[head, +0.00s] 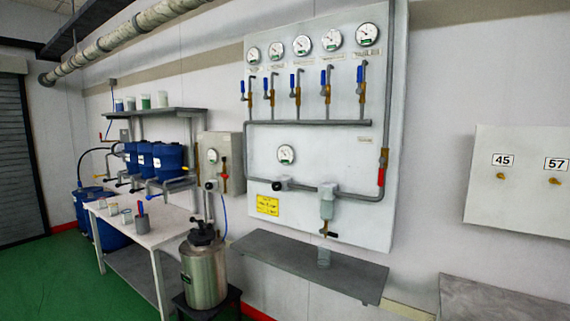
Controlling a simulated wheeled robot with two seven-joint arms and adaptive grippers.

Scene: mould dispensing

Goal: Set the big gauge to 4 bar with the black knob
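A large white panel (262,118) hangs on the wall in the head view. A round gauge (286,154) sits alone on its lower half; its needle reading is too small to tell. Below it, a dark knob (281,184) sits on the lower grey pipe. I cannot tell for certain which of these dark parts is the task's black knob. Neither of my grippers is in view.
Several small gauges (302,45) and blue-handled valves line the panel's top. A red-handled valve (381,176) is at its right edge. A grey shelf (310,265) juts out below. A steel pot (204,272) and a table (150,237) stand left. Green floor lies open at lower left.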

